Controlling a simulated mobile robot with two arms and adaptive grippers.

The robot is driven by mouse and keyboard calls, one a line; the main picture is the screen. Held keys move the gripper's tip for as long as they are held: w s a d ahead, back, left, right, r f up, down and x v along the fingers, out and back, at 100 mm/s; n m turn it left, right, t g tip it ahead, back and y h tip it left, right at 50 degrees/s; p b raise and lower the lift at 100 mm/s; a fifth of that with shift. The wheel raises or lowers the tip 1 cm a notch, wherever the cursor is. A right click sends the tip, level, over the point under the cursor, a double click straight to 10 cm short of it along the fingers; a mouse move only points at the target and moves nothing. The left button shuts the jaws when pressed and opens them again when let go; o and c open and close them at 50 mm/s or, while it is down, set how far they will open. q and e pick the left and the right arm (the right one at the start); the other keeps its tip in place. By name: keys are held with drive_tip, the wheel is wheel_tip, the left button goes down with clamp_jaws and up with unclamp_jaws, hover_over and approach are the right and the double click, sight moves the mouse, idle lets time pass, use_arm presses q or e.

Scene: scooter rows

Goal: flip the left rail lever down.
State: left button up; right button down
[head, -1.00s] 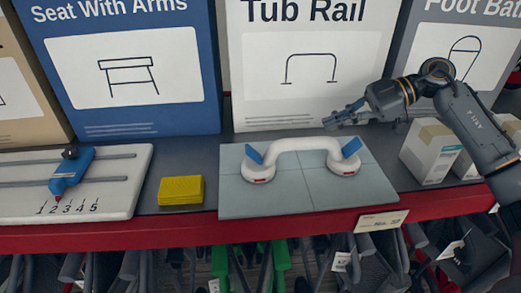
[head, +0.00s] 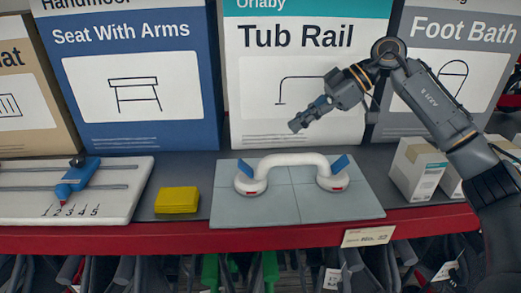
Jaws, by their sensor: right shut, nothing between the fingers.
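A white tub rail (head: 292,159) lies across a grey tiled plate (head: 290,207) on the shelf, with a round cup at each end. Its left lever (head: 246,168), blue, stands tilted up over the left cup (head: 251,186). The right lever (head: 341,164), also blue, is tilted up over the right cup (head: 331,183). Each cup shows a small red mark. My right gripper (head: 294,127) is shut and empty. It appears in front of the Tub Rail box, above and apart from the rail. My left gripper is out of view.
A yellow block (head: 177,195) lies left of the plate. A white board with a blue slider (head: 77,178) stands further left. White cartons (head: 414,169) are at the right. The tall Tub Rail box (head: 305,100) stands behind. A red shelf edge (head: 240,237) runs along the front.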

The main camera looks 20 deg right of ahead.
sight(243, 163)
drive_tip(key=p+x, duration=0.3)
drive_tip(key=x, duration=0.9)
drive_tip(key=shift+a+f, duration=0.2)
drive_tip(key=shift+a, duration=0.1)
drive_tip(key=shift+w+a+f, duration=0.15)
drive_tip(key=shift+a+f, duration=0.25)
